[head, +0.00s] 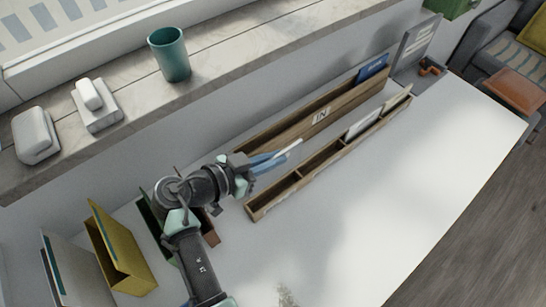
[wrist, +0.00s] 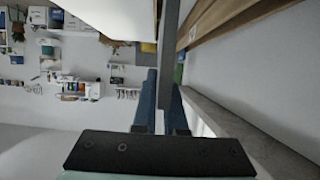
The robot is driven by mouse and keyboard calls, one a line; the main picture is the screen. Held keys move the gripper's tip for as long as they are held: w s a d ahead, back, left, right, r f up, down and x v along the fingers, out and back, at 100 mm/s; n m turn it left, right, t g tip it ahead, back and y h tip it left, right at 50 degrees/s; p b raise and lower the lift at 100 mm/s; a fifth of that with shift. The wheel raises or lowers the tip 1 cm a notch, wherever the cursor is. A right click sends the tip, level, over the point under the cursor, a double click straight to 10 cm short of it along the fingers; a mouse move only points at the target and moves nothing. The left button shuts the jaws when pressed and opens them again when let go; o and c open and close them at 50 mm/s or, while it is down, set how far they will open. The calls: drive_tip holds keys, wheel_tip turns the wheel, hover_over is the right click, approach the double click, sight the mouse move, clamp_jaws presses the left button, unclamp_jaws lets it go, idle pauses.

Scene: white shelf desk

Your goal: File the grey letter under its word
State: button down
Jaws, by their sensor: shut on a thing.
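My gripper (head: 274,160) is shut on the grey letter (head: 291,148), a thin sheet seen nearly edge-on above the left part of the wooden racks. In the wrist view the letter (wrist: 168,55) runs up as a grey strip from between the blue fingers (wrist: 163,100). The rear wooden rack (head: 285,130) bears an "IN" label (head: 321,116) and holds a blue card (head: 373,67) at its far end. The front wooden rack (head: 262,208) has several compartments. A white letter (head: 363,121) and a beige one (head: 398,99) stand in it; its left compartments look empty. Any words on it are unreadable.
A grey sign (head: 416,44) with unreadable text stands behind the racks' far end. A teal cup (head: 169,53) and white objects (head: 97,105) stand on the ledge. Yellow (head: 120,253) and white folders (head: 66,271) stand at left. The desk's front (head: 360,220) is clear.

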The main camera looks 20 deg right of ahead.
sight(281, 174)
drive_tip(key=shift+f, duration=0.2)
drive_tip(key=shift+f+b, duration=3.8)
drive_tip(key=shift+b, duration=0.3)
drive_tip(key=c, duration=0.9)
unclamp_jaws()
wheel_tip(281, 174, up, 10)
drive_tip(key=shift+r, duration=0.1)
